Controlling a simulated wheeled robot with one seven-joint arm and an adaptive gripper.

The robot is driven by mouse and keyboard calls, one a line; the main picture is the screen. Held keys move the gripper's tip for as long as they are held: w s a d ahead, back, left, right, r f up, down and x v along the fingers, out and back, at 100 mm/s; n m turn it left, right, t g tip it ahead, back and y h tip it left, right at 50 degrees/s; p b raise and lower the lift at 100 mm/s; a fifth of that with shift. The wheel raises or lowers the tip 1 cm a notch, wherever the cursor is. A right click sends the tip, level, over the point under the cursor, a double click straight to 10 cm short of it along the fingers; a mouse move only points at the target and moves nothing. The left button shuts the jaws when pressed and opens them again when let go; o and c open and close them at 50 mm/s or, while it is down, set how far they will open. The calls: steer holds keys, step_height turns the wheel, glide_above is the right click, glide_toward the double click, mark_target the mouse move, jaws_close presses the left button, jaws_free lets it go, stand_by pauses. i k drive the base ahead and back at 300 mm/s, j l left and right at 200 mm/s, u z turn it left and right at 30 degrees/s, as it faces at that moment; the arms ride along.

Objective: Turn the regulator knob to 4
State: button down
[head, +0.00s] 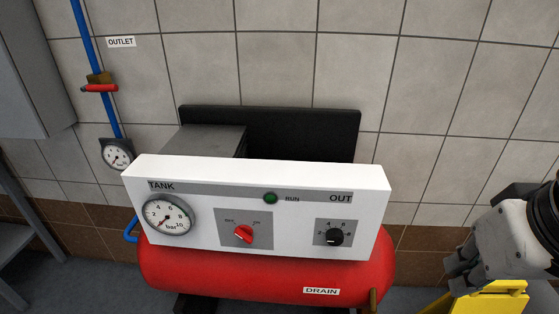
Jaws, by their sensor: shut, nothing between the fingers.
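The regulator knob (335,237) is a small black dial under the label OUT, at the right of the white panel (290,185). Numbers including 2, 4 and 6 arc around its top. Its small pale mark seems to point to the lower left, away from the 4, but it is too small to read exactly. My gripper (459,270) is at the lower right, clear of the panel and well right of the knob. It looks shut and empty; its fingertips are small and partly hard to make out.
A red switch (243,234), green RUN lamp (270,198) and TANK gauge (167,217) share the panel. The red tank (265,275) lies below. A yellow object (490,300) stands under my gripper. A blue pipe (85,35) with a red-handled valve (100,88) is at left.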

mark_target(334, 236)
steer(key=l+u, duration=0.1)
steer(key=l, duration=0.3)
steer(key=k+l+u, duration=0.1)
steer(key=l, duration=0.3)
steer(key=k+l+u, duration=0.15)
steer(key=l, duration=0.25)
steer(key=k+l+u, duration=0.1)
steer(key=l, duration=0.3)
steer(key=k+l+u, duration=0.1)
steer(key=l, duration=0.25)
steer(key=k+l+u, duration=0.1)
steer(key=l, duration=0.25)
steer(key=k, duration=0.1)
